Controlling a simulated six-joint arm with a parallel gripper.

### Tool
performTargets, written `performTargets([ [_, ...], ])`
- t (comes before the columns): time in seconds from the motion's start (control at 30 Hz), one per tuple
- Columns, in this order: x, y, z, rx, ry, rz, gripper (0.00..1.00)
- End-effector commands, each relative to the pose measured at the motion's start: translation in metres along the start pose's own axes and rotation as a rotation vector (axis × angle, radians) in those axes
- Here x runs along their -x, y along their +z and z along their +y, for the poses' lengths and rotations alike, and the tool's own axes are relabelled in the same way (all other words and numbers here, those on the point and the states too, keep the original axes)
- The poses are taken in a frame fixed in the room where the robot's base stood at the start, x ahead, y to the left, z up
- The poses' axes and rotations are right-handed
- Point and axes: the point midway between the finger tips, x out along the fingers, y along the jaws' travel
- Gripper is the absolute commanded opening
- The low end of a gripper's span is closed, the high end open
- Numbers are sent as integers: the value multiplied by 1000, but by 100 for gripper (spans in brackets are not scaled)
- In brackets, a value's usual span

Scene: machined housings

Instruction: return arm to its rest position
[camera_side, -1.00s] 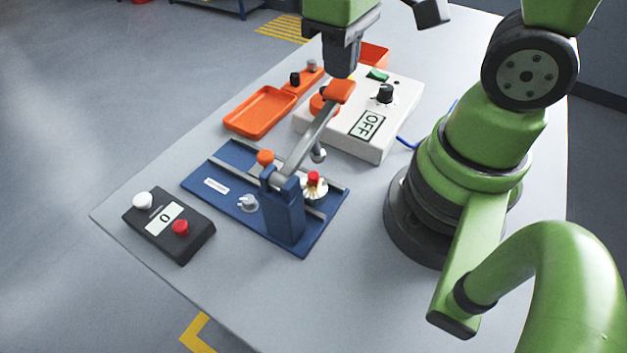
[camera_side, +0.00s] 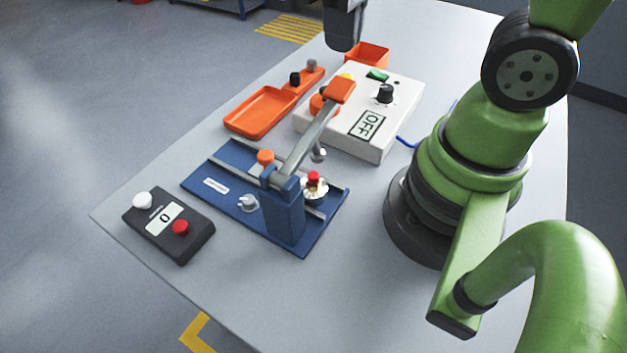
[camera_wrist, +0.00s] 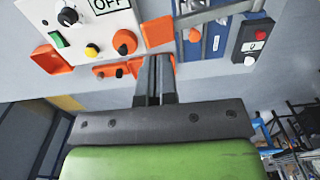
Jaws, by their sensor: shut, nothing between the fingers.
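My gripper (camera_side: 343,44) is at the top of the side view, raised above the far part of the table, apart from the lever press below it. In the wrist view my gripper (camera_wrist: 155,62) shows its two fingers together with nothing between them. The blue lever press (camera_side: 284,215) stands on the table with its lever raised; the orange lever handle (camera_side: 340,90) is at the top end. In the wrist view the orange handle (camera_wrist: 157,31) lies just beyond the fingertips. The rest of my wrist is cut off by the side view's top edge.
A white control box (camera_side: 378,135) with an OFF label stands behind the press. An orange tray (camera_side: 262,112) and an orange bin (camera_side: 372,53) lie near it. A black counter box (camera_side: 168,224) reading 0 is at the front left. The table front is clear.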

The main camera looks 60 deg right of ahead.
Motion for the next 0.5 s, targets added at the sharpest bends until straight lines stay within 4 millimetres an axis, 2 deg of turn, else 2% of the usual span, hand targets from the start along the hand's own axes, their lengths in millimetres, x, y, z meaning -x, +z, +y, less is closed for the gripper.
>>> performTargets([
  [0.17,5,1,-1,-15,-8,28,0],
  [0.5,62,29,-16,-238,-170,409,0],
])
